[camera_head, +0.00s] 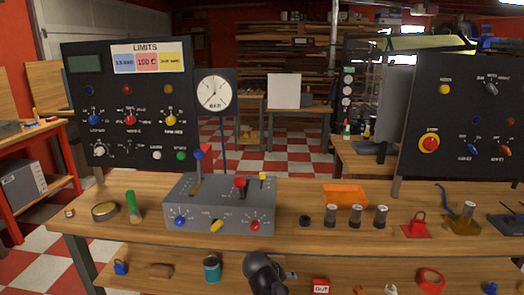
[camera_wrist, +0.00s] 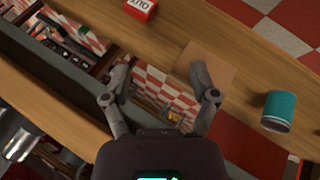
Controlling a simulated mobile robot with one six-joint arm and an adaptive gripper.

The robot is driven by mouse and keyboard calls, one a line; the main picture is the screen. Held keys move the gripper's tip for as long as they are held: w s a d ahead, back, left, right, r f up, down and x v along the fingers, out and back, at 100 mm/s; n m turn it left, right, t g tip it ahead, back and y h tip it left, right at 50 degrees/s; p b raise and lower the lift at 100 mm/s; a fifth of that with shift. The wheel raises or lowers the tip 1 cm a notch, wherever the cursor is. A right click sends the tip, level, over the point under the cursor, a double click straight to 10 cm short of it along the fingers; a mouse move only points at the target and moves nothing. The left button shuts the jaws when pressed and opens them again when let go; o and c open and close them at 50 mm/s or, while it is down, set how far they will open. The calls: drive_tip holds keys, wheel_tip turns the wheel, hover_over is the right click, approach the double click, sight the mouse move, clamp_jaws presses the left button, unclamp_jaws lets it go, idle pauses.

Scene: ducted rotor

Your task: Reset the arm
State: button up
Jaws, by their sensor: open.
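My gripper shows in the wrist view (camera_wrist: 160,90) with its two fingers spread apart and nothing between them. It hangs over the wooden lower shelf and a gap through which the red and white floor shows. In the head view my dark arm end (camera_head: 264,272) is at the bottom middle, in front of the bench; its fingers cannot be made out there. A teal can (camera_wrist: 279,111) is right of the gripper in the wrist view, apart from it. A red OUT block (camera_wrist: 141,9) is at the top of that view.
A grey control box (camera_head: 218,208) stands on the bench (camera_head: 330,243). Black panels stand left (camera_head: 125,105) and right (camera_head: 465,120). Several small cylinders, an orange block (camera_head: 345,194) and a green-topped tube (camera_head: 133,206) are on the bench. A red ring (camera_head: 430,280) lies on the lower shelf.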

drive_tip(key=shift+s+d+f+m+g+y, duration=1.55)
drive_tip(key=shift+s+d+g+y, duration=1.05)
drive_tip(key=shift+s+d, duration=1.9)
wheel_tip(320, 180, up, 24)
drive_tip(key=w+d+p, duration=0.1)
drive_tip(key=p, duration=2.4)
drive_tip(key=shift+w+r, duration=0.25)
drive_tip(key=shift+n, duration=0.25)
